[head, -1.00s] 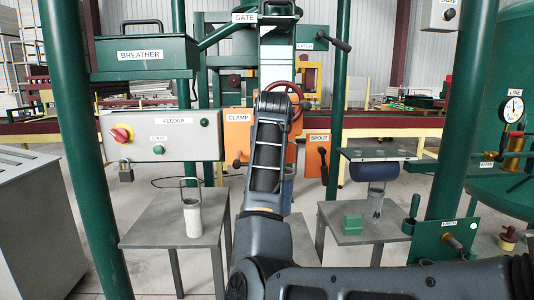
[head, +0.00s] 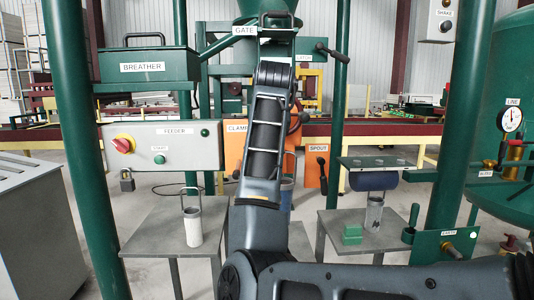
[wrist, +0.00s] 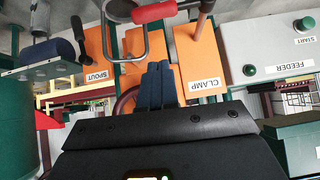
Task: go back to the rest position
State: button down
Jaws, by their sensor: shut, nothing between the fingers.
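My gripper (wrist: 158,84) shows in the wrist view with its dark blue fingers together and nothing between them. It points toward the orange panels labelled CLAMP (wrist: 196,60) and SPOUT (wrist: 91,80), which appear upside down there. In the head view my arm rises through the middle of the picture, and my gripper is hidden behind its upper link. That link covers part of the orange CLAMP panel (head: 233,143).
Green posts (head: 80,170) stand left and right. The grey FEEDER box (head: 165,147) and green BREATHER box (head: 147,68) are at left. A red-handled bar (wrist: 153,13) shows in the wrist view.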

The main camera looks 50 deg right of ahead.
jog(key=shift+v, duration=1.65)
jog(key=s+a+f+n+t+h, duration=0.1)
jog(key=a+f+n, duration=0.1)
jog(key=f, duration=0.7)
jog(key=s+a+f+n+t+h, duration=0.1)
jog(key=a+f+n+h, duration=0.1)
jog(key=f, duration=0.8)
jog(key=s+a+f+n+t+y, duration=0.3)
jog(key=s+a+f+n+t, duration=0.15)
jog(key=s+a+f, duration=0.7)
jog(key=s+a+f+n+t+y, duration=0.1)
jog(key=s+a+f+y, duration=0.15)
jog(key=s+a, duration=0.4)
jog(key=s+a+f+n+y, duration=0.2)
jog(key=s+a+f, duration=0.1)
jog(key=s+a, duration=0.3)
jog(key=s+a+r+y, duration=0.1)
jog(key=s+a+r, duration=0.2)
jog(key=s, duration=0.5)
jog(key=s+a+r+m+t+y, duration=0.1)
jog(key=s+a+r, duration=0.2)
jog(key=s, duration=0.5)
jog(key=shift+s+a+r, duration=0.35)
jog(key=shift+s+r, duration=0.05)
jog(key=shift+r, duration=0.1)
